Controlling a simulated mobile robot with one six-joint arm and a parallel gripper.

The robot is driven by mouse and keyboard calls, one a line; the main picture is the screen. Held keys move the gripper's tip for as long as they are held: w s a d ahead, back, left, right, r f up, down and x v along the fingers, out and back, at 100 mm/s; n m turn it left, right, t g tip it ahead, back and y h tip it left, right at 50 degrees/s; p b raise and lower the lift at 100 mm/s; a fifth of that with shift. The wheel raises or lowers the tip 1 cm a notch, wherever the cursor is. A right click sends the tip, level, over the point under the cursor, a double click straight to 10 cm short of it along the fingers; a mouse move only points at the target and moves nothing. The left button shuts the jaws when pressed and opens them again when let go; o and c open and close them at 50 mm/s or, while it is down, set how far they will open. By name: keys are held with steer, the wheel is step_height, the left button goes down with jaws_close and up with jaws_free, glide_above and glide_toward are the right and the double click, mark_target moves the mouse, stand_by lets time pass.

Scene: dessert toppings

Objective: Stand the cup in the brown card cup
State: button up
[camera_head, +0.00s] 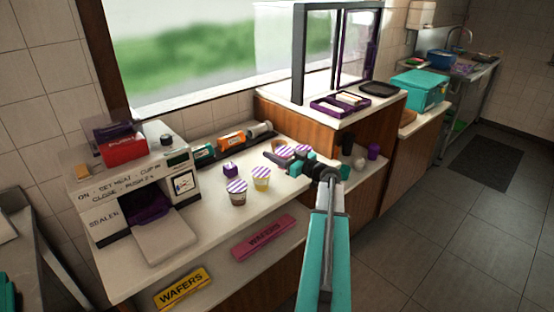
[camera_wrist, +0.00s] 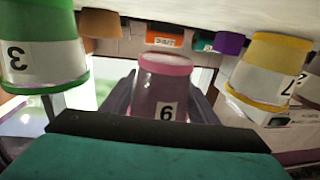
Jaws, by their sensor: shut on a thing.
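A pink-rimmed cup with a number label (camera_wrist: 163,88) is between the fingers of my gripper (camera_wrist: 160,105), which is shut on it. In the head view, my gripper (camera_head: 283,161) is over the right part of the counter, and its fingers partly hide the cup. The brown card cup (camera_wrist: 100,22) is in the background, upper left in the upside-down wrist view. In the head view, it seems to be the brown shape (camera_head: 279,147) just behind my gripper. I cannot see inside it.
A green cup (camera_wrist: 42,55) and a yellow cup (camera_wrist: 268,68) flank my gripper.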

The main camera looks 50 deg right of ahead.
steer(key=shift+w+d+f, duration=0.1)
steer(key=shift+w+f, duration=0.15)
steer(key=shift+w, duration=0.1)
steer(key=shift+s+f+p, duration=0.1)
steer(key=shift+f+p, duration=0.3)
steer(key=shift+f, duration=1.15)
steer(key=shift+f, duration=0.1)
steer(key=o, duration=1.1)
steer(key=shift+o, duration=0.2)
steer(key=s+b, duration=0.1)
steer(key=s, duration=0.7)
steer(key=s+b, duration=0.1)
steer(key=s, duration=0.3)
steer(key=shift+d+b, duration=0.3)
